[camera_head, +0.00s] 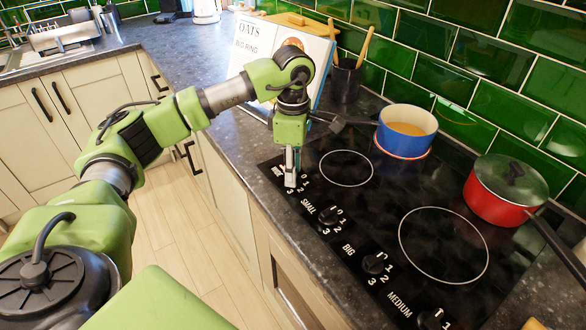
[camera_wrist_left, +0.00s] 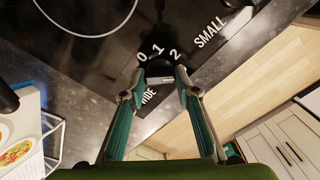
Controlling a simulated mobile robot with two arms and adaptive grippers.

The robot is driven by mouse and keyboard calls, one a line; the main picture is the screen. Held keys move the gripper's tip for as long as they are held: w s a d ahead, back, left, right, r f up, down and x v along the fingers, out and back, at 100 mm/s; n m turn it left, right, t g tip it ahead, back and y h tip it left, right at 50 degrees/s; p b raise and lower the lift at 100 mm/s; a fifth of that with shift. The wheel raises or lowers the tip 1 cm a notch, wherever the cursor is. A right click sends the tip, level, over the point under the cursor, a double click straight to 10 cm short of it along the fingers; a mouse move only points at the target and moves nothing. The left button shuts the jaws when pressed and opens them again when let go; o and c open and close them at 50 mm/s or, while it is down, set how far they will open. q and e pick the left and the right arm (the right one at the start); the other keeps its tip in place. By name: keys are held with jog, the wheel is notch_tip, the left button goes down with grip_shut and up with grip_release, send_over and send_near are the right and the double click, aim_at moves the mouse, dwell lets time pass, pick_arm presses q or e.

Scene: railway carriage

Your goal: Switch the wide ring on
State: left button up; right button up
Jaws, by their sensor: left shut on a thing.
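The black glass hob (camera_head: 330,215) has a row of knobs along its front edge. My left gripper (camera_head: 290,182) points down at the knob nearest the far end, before the SMALL knob (camera_head: 329,215). In the left wrist view the gripper (camera_wrist_left: 160,83) is shut on a dark knob (camera_wrist_left: 159,72), with the marks 0, 1 and 2 around it. The partly covered label WIDE (camera_wrist_left: 149,95) is beside it.
A blue pot (camera_head: 404,130) stands at the back with an orange-red line around its base. A red lidded pan (camera_head: 500,193) stands to the right. A recipe board (camera_head: 265,60) and utensil holder (camera_head: 346,80) stand beyond my arm. BIG (camera_head: 375,263) and MEDIUM (camera_head: 434,318) knobs lie nearer.

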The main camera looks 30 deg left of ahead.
pick_arm(q)
jog(key=o, duration=1.1)
notch_tip(320, 180, up, 12)
